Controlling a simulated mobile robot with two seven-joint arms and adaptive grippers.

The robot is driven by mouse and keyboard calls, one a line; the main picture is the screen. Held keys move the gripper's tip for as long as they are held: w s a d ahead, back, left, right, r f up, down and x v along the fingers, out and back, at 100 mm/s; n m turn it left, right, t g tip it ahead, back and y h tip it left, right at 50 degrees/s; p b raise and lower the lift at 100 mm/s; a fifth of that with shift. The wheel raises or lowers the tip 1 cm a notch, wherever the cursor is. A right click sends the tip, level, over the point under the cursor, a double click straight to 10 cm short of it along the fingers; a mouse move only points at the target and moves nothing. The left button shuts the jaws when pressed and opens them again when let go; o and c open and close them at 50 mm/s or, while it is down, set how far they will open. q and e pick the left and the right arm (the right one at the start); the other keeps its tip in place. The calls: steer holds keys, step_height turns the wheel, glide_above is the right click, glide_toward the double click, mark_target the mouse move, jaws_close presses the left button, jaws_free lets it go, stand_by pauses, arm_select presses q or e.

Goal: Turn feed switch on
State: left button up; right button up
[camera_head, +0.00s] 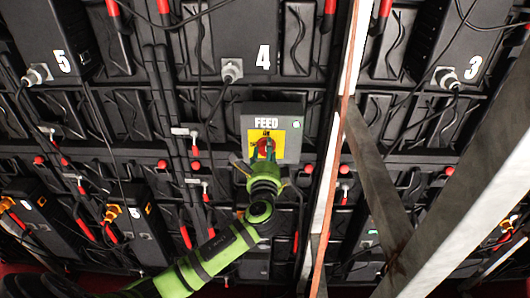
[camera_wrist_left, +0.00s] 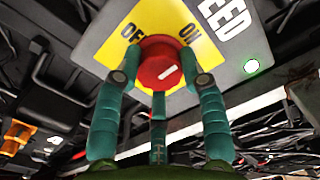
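The feed switch is a red round knob (camera_wrist_left: 160,66) on a yellow plate (camera_wrist_left: 124,30) marked OFF and ON, on a grey box labelled FEED (camera_head: 266,112). A short white mark on the knob slants up toward the ON side in the left wrist view. My left gripper (camera_head: 265,152) reaches up from below in the head view. Its green fingers (camera_wrist_left: 160,80) close around the knob, with two fingertips against its sides and a third finger below. Fingertip contact is partly hidden. My right gripper is not in view.
A small light (camera_wrist_left: 251,66) on the box glows whitish green. Black units numbered 5 (camera_head: 62,62), 4 (camera_head: 262,56) and 3 (camera_head: 474,68) hang above with cables. Slanted metal beams (camera_head: 460,210) fill the right side, and a pole (camera_head: 335,150) stands just right of the box.

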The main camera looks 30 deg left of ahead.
arm_select(q)
steer(key=o, duration=0.3)
steer(key=shift+w+d+r, duration=0.1)
steer(key=shift+d, duration=0.2)
steer(key=v, duration=1.2)
